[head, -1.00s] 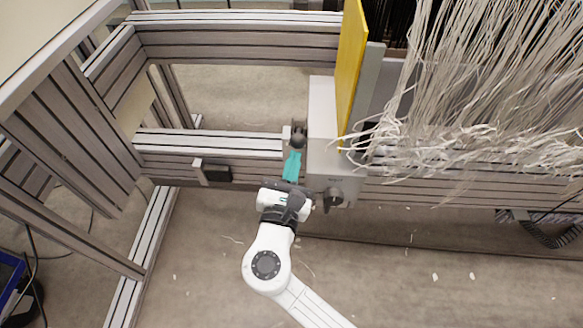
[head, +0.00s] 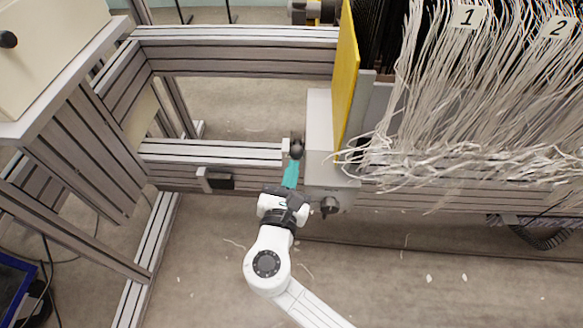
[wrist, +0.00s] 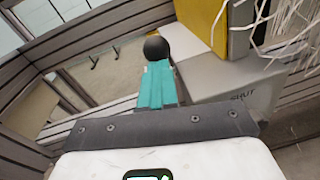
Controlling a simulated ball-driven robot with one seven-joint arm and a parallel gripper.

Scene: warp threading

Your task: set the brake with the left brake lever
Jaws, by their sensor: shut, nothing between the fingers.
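The left brake lever's round black knob (head: 297,147) stands beside the left side of the light grey box on the machine frame. My gripper (head: 292,170) points up toward it, its teal fingers shut with nothing between them. In the wrist view the black knob (wrist: 156,47) sits just beyond the tips of the teal fingers (wrist: 157,82). I cannot tell whether the fingertips touch it. The lever's shaft is mostly hidden behind the knob and fingers.
The grey box (head: 318,125) and a yellow panel (head: 348,85) stand right of the knob. White threads (head: 460,120) hang farther right. A second dark knob (head: 330,206) lies low beside my wrist. Metal rails (head: 215,150) run left; the floor in front is open.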

